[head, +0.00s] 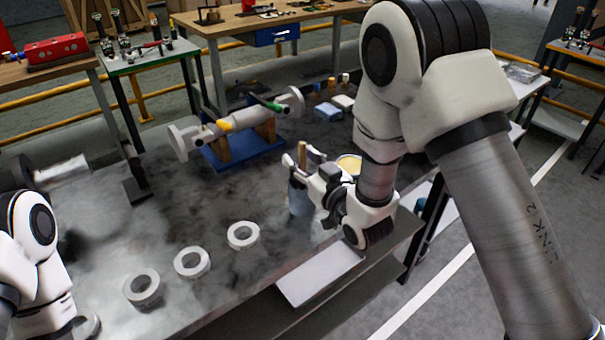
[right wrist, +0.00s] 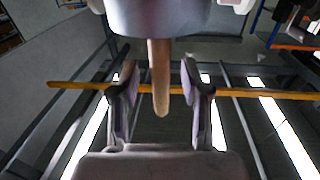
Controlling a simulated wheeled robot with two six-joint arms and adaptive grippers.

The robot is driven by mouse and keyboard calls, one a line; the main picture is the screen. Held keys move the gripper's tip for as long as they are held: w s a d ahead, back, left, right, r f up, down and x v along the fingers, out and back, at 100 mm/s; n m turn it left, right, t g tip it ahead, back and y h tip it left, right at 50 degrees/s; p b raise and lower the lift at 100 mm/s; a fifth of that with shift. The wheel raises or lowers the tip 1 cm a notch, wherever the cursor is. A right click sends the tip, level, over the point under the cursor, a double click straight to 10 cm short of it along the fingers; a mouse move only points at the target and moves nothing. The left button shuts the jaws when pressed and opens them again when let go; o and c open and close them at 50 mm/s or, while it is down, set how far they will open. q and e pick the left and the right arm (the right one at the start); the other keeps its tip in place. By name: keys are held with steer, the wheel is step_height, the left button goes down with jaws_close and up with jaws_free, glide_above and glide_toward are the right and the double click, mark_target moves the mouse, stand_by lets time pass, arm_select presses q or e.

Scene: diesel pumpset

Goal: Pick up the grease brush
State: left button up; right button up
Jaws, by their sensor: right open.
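The grease brush shows as a wooden handle (head: 302,152) standing upright from a blue-grey pot (head: 299,200) near the table's front edge. Its bristles are hidden. My right gripper (head: 303,159) is open, with one finger on each side of the handle. In the right wrist view the handle (right wrist: 160,78) hangs down from the top between the two open fingers (right wrist: 160,85), with a gap on both sides. The pot (right wrist: 165,18) fills the top of that view. My left arm is at the lower left; its gripper is not in view.
A yellow-topped tin (head: 349,164) stands just behind my right gripper. Several white rings (head: 192,262) lie along the table's front. A shaft assembly on a blue stand (head: 243,152) is farther back.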

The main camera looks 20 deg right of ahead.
jaws_close()
